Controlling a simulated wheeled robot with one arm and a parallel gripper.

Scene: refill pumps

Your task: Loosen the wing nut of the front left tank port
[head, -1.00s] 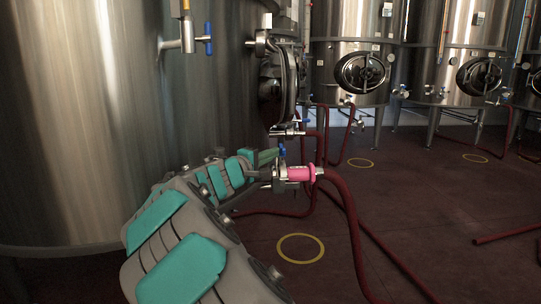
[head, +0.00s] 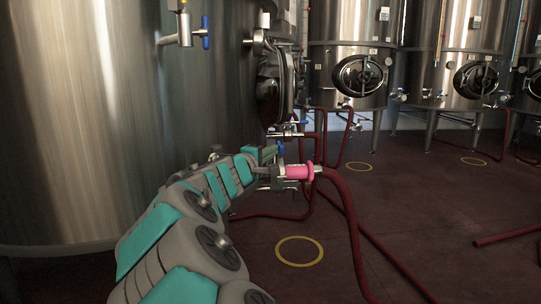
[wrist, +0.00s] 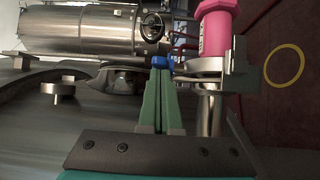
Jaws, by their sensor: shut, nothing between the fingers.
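The large steel tank (head: 110,120) fills the left of the head view. Its low port carries a blue-handled valve (head: 281,149), a metal clamp and a pink hose coupling (head: 299,171). My gripper (head: 272,156) is beside the port, partly hidden by my arm. In the wrist view, my gripper's green fingers (wrist: 157,92) are shut with nothing between them, pointing at the blue handle (wrist: 160,62). The pink coupling (wrist: 216,30) and the metal clamp (wrist: 210,68) are just to their right. I cannot clearly make out the wing nut, nor whether the fingers touch the clamp.
A dark red hose (head: 352,220) runs from the coupling down to the floor. A round manway door (head: 272,95) sits above the port. More tanks (head: 455,60) stand behind.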

